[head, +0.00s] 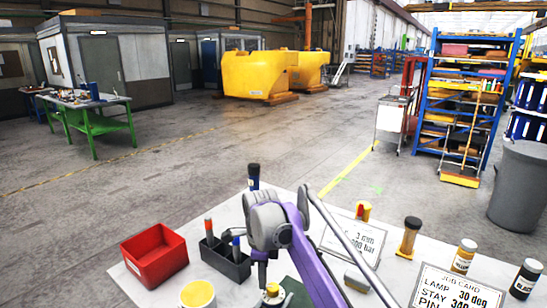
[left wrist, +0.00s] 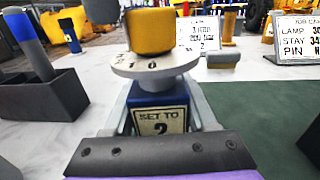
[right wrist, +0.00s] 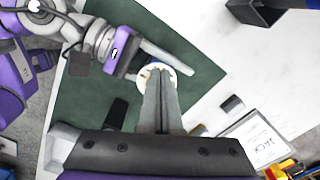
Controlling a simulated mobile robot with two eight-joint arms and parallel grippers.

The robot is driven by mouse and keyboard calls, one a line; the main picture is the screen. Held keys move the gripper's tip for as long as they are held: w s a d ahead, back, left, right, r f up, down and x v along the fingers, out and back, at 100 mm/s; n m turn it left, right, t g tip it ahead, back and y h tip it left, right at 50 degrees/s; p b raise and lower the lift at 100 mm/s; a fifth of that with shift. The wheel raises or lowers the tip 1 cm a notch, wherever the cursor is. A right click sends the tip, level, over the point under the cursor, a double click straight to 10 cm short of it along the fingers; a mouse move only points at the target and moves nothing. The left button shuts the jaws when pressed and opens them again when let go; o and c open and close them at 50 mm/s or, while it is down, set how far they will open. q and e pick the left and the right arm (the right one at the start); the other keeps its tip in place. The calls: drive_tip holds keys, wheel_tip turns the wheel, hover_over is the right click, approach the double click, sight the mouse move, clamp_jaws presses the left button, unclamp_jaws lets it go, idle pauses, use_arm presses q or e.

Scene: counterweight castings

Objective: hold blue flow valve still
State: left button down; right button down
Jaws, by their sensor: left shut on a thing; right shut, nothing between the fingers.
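The blue flow valve (left wrist: 158,100) stands upright in the left wrist view. It has a yellow knob (left wrist: 151,32) over a white numbered dial (left wrist: 155,64) and a label reading "SET TO 2". My left gripper (left wrist: 163,92) is shut on its body, with a finger on each side. In the head view the valve's top (head: 272,290) shows at the bottom, and its body is mostly hidden. In the right wrist view my right gripper (right wrist: 160,75) is shut and empty, its fingertips overlapping the dial (right wrist: 145,76); I cannot tell whether they touch.
A green mat (right wrist: 200,80) lies around the valve on the white table. A red bin (head: 155,258) and a dark tool caddy (head: 229,264) stand to the left. A job card (head: 455,290), a placard (head: 355,240) and several bottles stand to the right.

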drive_tip(key=shift+a+r, duration=0.1)
drive_tip(key=shift+r, duration=2.65)
use_arm(q)
drive_tip(key=shift+c, duration=0.6)
unclamp_jaws()
